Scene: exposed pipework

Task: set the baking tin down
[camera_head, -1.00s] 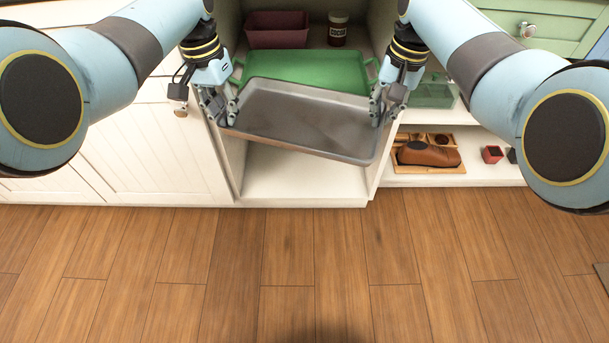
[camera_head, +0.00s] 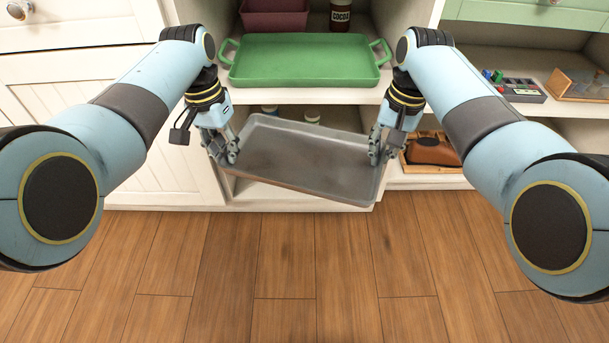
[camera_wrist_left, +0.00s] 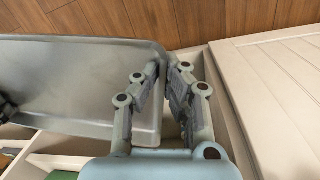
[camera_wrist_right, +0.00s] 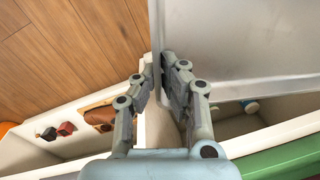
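The baking tin (camera_head: 300,162) is a grey, shallow, empty rectangular tray. In the head view it hangs in front of the lower cupboard compartment, its right end lower in the picture than its left. My left gripper (camera_head: 231,155) is shut on the left rim; in the left wrist view one finger is inside the tin (camera_wrist_left: 75,85) and one outside. My right gripper (camera_head: 377,155) is shut on the right rim, its fingers on either side of the wall in the right wrist view. The tin hides much of the lower compartment.
A green tray (camera_head: 305,62) fills the shelf above, with a pinkish-red bin (camera_head: 274,18) and a cocoa jar (camera_head: 341,16) behind it. Small jars (camera_head: 312,116) stand in the lower compartment. A brown shoe-like item (camera_head: 430,150) sits on the right shelf. The wooden floor (camera_head: 300,270) is clear.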

